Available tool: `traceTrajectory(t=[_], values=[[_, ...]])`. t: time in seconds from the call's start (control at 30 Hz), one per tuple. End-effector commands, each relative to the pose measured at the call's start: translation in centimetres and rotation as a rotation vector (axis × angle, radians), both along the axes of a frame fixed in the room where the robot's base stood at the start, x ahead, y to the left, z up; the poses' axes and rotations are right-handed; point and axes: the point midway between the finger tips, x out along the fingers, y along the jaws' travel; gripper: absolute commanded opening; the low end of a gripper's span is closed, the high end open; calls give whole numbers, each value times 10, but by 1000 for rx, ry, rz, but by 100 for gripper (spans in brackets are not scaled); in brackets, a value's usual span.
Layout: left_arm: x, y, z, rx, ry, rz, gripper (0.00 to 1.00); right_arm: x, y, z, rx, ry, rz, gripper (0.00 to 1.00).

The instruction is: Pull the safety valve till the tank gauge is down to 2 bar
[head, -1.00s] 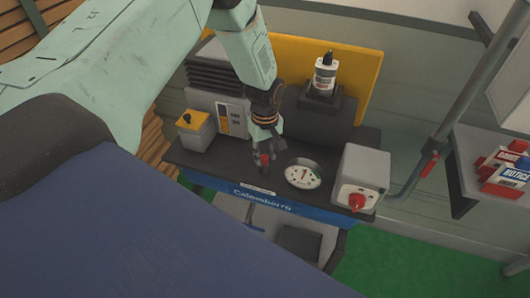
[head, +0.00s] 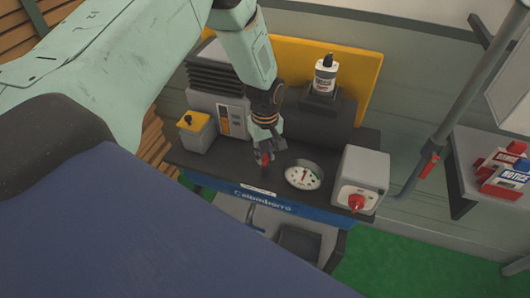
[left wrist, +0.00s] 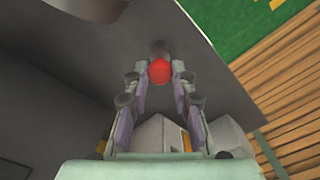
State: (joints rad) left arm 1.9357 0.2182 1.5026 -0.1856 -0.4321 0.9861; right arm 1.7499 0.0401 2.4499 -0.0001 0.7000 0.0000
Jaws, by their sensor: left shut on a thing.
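The safety valve shows as a small red knob (head: 262,160) on the dark top of the compressor bench. My left gripper (head: 264,154) is down at it, with the fingers shut around it. In the left wrist view the red knob (left wrist: 159,71) sits between the fingertips. The tank gauge (head: 304,175) is a round white dial just right of the valve, with a red needle standing near upright. Its numbers are too small to read. My right gripper is not in view.
A grey box with a red knob (head: 362,180) stands right of the gauge. A yellow-topped box (head: 196,130) and a ribbed grey unit (head: 216,85) stand to the left. A bottle (head: 325,75) stands behind. A shelf with red and white boxes (head: 502,172) is at far right.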

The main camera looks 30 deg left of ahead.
Motion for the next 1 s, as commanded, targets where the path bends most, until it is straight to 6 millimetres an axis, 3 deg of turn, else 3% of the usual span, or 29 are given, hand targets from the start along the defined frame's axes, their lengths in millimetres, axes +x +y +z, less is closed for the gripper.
traceTrajectory(t=[0.1,0.4,0.43,0.6,0.7,1.0], values=[[0,0,11,0,-1,0,0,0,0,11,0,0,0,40],[1,0,10,0,-1,0,0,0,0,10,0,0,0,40],[1,0,10,0,-1,0,26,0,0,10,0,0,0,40],[1,0,10,0,-1,0,41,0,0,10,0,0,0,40],[0,0,10,0,-1,0,48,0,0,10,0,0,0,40],[1,0,11,-1,-1,0,48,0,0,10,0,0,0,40]])
